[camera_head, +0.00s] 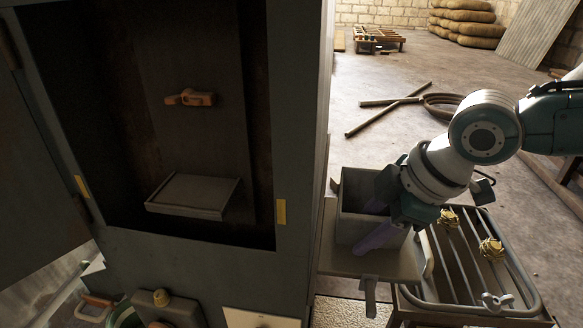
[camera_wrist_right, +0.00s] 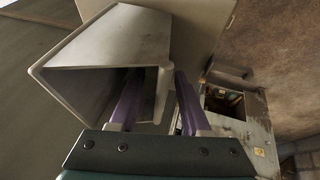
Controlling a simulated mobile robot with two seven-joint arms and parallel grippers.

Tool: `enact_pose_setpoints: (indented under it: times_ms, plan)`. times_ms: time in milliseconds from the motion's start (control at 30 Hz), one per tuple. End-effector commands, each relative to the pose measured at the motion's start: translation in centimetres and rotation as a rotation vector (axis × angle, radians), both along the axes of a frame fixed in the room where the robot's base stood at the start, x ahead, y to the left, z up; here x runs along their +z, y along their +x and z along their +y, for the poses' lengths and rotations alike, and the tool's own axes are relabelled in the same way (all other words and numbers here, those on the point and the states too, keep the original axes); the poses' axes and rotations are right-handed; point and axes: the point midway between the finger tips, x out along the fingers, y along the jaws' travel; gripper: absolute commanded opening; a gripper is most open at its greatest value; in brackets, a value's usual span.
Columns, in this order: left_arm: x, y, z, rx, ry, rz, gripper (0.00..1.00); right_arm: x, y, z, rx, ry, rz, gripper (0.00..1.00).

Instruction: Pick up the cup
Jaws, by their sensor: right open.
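The cup (camera_head: 353,189) is a grey, square, open-topped box on a small ledge (camera_head: 345,262) beside the tall cabinet. My right gripper (camera_head: 368,228) comes down over it from the upper right with its purple fingers apart. In the right wrist view the cup (camera_wrist_right: 112,48) shows its open mouth, and my right gripper (camera_wrist_right: 157,80) straddles one wall. One finger is inside the mouth and the other is outside the wall. I cannot tell whether either finger touches the wall. My left gripper is not in view.
The dark cabinet (camera_head: 297,120) stands close on the left, with a small shelf (camera_head: 192,194) and an orange-brown handle (camera_head: 192,98) inside. Rods (camera_head: 388,108) lie on the open floor behind.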

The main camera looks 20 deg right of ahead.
Motion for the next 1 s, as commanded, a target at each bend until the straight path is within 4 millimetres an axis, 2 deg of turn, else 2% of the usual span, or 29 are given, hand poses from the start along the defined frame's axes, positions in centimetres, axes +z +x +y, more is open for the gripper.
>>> enact_pose_setpoints:
  times_ms: [167,567,1000]
  plan:
    - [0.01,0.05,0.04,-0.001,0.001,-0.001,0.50,0.02,0.00,0.00,0.000,0.000,0.000,0.46]
    - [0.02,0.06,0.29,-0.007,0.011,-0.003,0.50,0.05,0.00,0.00,0.000,0.000,0.000,0.01]
    - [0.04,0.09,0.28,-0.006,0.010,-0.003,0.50,0.05,-0.01,-0.01,0.000,0.000,0.000,0.00]
